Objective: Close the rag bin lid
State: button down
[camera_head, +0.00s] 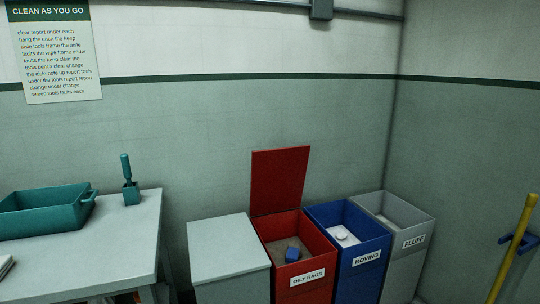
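The rag bin (306,271) is a red box labelled "OILY RAGS" on its front. Its red lid (279,178) stands open, nearly upright at the back edge against the wall side. Inside the bin lie a greyish-brown content and a small blue item (292,254). My gripper is not in view, so its state and its place relative to the lid do not show.
A blue "ROVING" bin (368,270) and a grey "FLUFF" bin (408,253) stand open to the right. A pale grey box (229,250) stands to the left. A table (130,230) holds a teal tray (45,213) and a brush holder. A yellow pole (513,245) is far right.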

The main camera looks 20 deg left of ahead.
aim_at(278, 174)
jog(key=u, duration=0.65)
jog(key=i, duration=2.05)
jog(key=z, duration=0.2)
